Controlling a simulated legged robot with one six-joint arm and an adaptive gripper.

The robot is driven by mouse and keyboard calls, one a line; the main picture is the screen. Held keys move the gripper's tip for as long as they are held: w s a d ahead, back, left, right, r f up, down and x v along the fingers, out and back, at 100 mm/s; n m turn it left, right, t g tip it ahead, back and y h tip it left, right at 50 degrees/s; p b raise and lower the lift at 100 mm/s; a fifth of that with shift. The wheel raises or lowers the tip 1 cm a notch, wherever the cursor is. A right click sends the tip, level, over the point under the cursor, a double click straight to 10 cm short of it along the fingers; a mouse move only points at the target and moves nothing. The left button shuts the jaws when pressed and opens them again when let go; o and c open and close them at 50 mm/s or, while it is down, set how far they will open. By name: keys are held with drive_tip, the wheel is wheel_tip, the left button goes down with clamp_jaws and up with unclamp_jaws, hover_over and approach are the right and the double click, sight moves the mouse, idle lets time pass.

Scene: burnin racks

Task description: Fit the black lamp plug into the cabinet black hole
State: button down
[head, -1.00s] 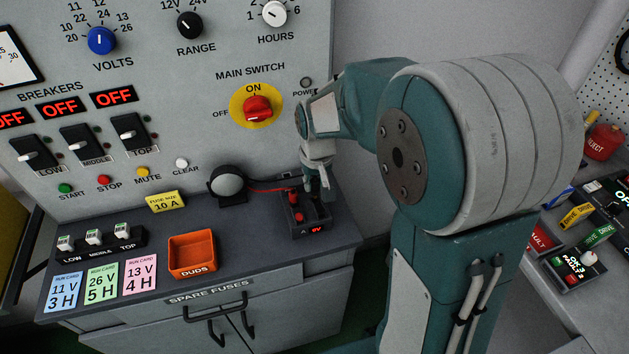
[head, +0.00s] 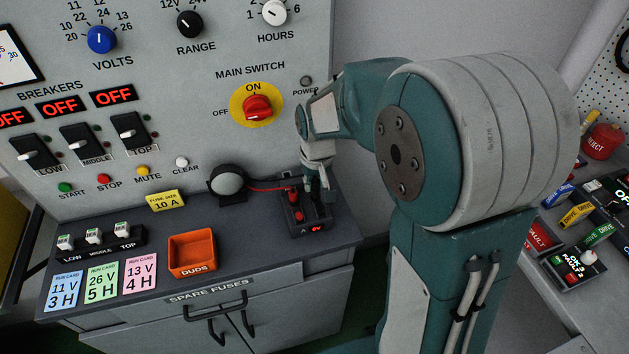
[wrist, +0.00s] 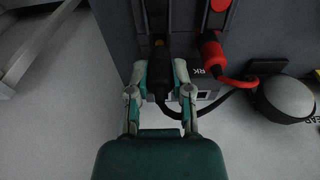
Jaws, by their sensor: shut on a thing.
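My gripper (wrist: 160,68) is shut on the black lamp plug (wrist: 159,82), with one finger on each side of it in the wrist view. The plug's front end lies along a dark slot of the small black unit (head: 299,224); I cannot tell whether it is seated in a hole. A black cable runs from the plug to the round lamp (wrist: 287,97), which also shows in the head view (head: 228,180). The red plug (wrist: 212,52) sits in the neighbouring slot. In the head view my gripper (head: 318,183) is over the unit and hides the black plug.
The cabinet panel (head: 215,60) rises behind the counter. An orange duds tray (head: 192,268) and a yellow fuse card (head: 165,201) lie to the left. My arm fills the right middle of the head view. A second bench (head: 560,310) stands at the far right.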

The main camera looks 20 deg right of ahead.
drive_tip(key=shift+f, duration=1.1)
idle(1.1)
drive_tip(key=shift+c, duration=2.2)
unclamp_jaws()
drive_tip(key=o, duration=0.4)
drive_tip(key=shift+r, duration=2.75)
